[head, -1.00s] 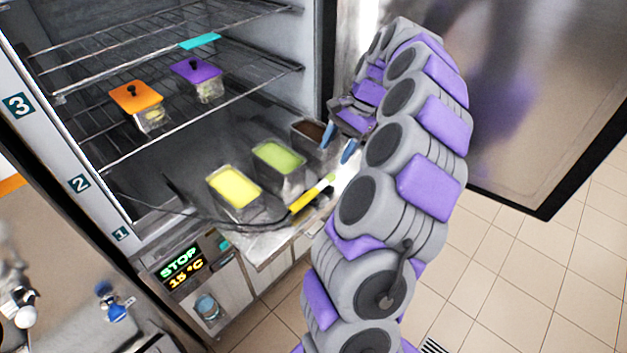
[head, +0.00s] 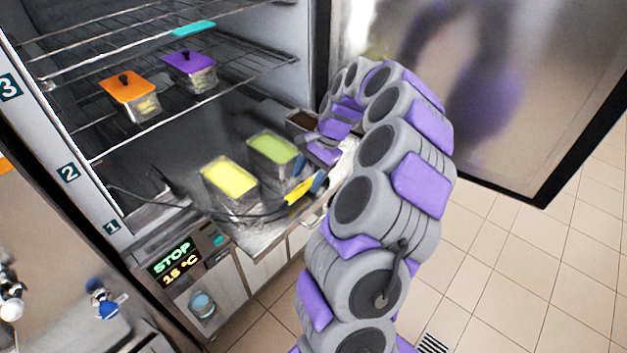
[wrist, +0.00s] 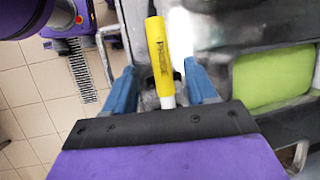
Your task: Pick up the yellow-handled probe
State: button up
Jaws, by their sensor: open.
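The yellow-handled probe (head: 299,190) lies at the front right edge of the freezer's bottom shelf, and a dark cable runs from it to the left. In the wrist view its yellow handle (wrist: 160,58) points away from my gripper, with its near end between the two blue fingers. My gripper (head: 309,178) is open, and its fingertips are at the handle in the head view. In the wrist view my gripper (wrist: 161,84) has a finger on each side of the handle, with gaps showing. The probe's near tip is hidden by the gripper body.
A yellow-filled tub (head: 229,180), a green-filled tub (head: 272,150) and a brown-filled tub (head: 302,120) stand behind the probe. Orange-lidded (head: 129,88) and purple-lidded (head: 189,65) containers sit on the wire rack above. The open freezer door (head: 500,90) stands at right.

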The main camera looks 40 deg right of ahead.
aim_at(304, 185)
jog(key=x, duration=0.3)
jog(key=shift+w+d+b, duration=0.1)
jog(key=shift+b, duration=0.3)
jog(key=shift+d+f, duration=0.1)
jog(key=shift+f, duration=0.2)
jog(key=shift+d, duration=0.35)
jog(key=shift+a+r, duration=0.1)
jog(key=shift+a, duration=0.35)
jog(key=c, duration=0.5)
jog(key=shift+d, duration=0.2)
grip_shut()
